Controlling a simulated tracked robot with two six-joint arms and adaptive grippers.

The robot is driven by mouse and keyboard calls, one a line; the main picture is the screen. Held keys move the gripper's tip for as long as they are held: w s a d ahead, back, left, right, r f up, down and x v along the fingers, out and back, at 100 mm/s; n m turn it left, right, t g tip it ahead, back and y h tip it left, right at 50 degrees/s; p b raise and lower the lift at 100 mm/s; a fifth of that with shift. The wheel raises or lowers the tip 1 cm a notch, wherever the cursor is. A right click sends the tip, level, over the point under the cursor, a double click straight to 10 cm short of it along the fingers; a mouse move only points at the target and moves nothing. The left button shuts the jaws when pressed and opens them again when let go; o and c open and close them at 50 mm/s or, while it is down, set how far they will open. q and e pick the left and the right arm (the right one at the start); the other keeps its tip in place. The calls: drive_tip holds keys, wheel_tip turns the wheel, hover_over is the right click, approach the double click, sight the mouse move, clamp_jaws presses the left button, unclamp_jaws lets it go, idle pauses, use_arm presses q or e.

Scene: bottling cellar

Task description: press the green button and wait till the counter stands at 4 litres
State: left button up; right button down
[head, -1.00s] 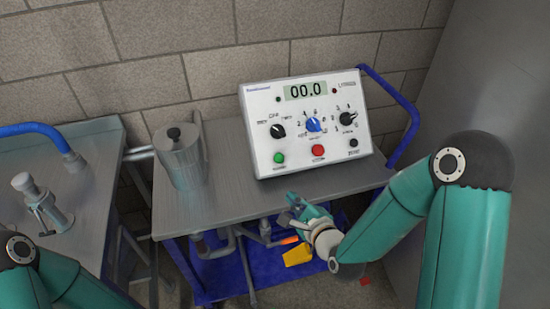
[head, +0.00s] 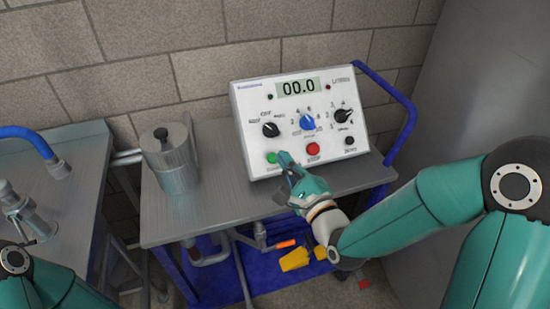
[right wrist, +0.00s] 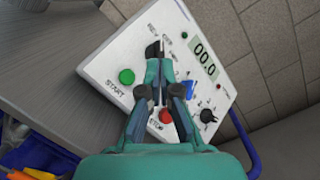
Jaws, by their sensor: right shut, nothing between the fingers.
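The white control box (head: 258,111) stands on the metal cart, its sloped face towards me. Its counter (head: 299,87) reads 00.0, also in the right wrist view (right wrist: 205,62). The green button (head: 271,157) is at the lower left of the face; in the right wrist view the green button (right wrist: 126,76) is marked START. My right gripper (head: 283,158) is shut and empty, its tips just right of the green button in the head view. In the right wrist view the fingers (right wrist: 156,54) lie beside the button, not over it. My left gripper is out of view.
The red STOP button (head: 313,149) is right of the green one, partly behind my fingers in the right wrist view. Black knobs and a blue knob (head: 307,122) sit above. A metal jug (head: 172,165) stands left on the cart (head: 217,208); a blue rail (head: 400,100) rises at right.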

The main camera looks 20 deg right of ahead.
sight(273, 158)
drive_tip(key=w+f+b, duration=0.3)
drive_tip(key=w+f, duration=0.2)
drive_tip(key=w, duration=0.1)
drive_tip(key=shift+f, duration=0.3)
drive_tip(key=shift+w+a, duration=0.1)
idle(1.1)
drive_tip(key=shift+w+f+b, duration=0.25)
drive_tip(key=shift+w+b, duration=0.05)
drive_tip(key=shift+b, duration=0.45)
drive_tip(key=shift+w+f+b, duration=0.3)
drive_tip(key=shift+w+b, duration=0.05)
drive_tip(key=shift+b, duration=0.2)
idle(0.6)
idle(0.3)
drive_tip(key=shift+s+r, duration=0.6)
drive_tip(key=shift+s, duration=0.1)
